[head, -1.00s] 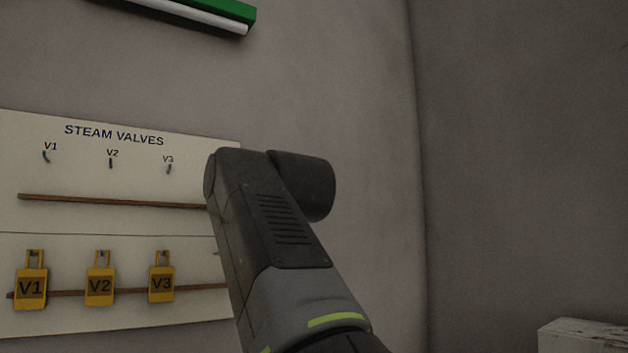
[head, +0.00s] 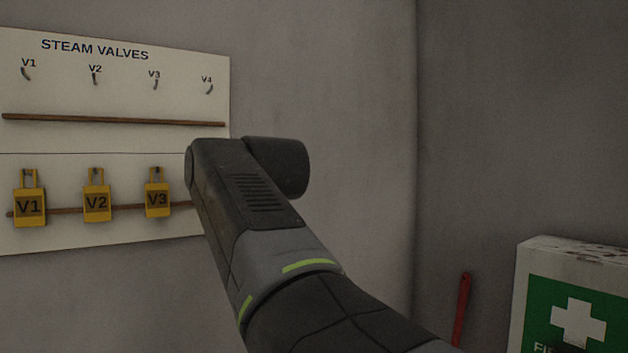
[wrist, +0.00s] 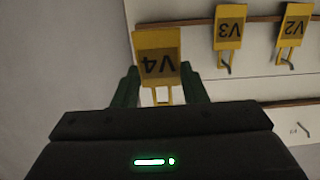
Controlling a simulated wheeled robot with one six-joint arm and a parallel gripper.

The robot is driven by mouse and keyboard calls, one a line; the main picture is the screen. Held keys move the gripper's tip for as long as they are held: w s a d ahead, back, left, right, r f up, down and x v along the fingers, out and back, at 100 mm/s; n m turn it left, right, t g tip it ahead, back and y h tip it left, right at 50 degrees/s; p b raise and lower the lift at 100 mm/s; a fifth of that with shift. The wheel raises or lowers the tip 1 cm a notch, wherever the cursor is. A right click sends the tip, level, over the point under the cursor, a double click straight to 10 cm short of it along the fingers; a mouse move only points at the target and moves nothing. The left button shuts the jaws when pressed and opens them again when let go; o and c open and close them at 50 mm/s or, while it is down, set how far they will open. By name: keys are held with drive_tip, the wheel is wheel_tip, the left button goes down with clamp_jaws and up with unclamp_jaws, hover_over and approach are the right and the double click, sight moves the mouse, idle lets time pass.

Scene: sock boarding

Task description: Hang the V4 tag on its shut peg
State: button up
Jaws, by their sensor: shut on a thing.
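The yellow V4 tag (wrist: 158,62) is between the green fingers of my gripper (wrist: 160,84), which is shut on it, in the upside-down wrist view. The tag is in front of the board's edge, with its loop toward the gripper body. I cannot tell whether the loop touches a peg. In the head view my arm hides the gripper, the V4 tag and the lower right part of the board (head: 120,235). The upper peg labelled V4 (head: 209,89) is bare.
The V1 (head: 29,206), V2 (head: 97,203) and V3 (head: 157,199) tags hang on the lower row. The upper pegs are empty. A wooden rail (head: 110,120) crosses the upper half.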

drive_tip(key=x, duration=0.7)
drive_tip(key=shift+f, duration=0.2)
idle(0.4)
idle(0.6)
drive_tip(key=o, duration=1)
drive_tip(key=shift+s+d, duration=0.1)
drive_tip(key=b+v, duration=0.3)
drive_tip(key=v, duration=1)
drive_tip(key=shift+s+d, duration=0.15)
drive_tip(key=shift+s, duration=0.15)
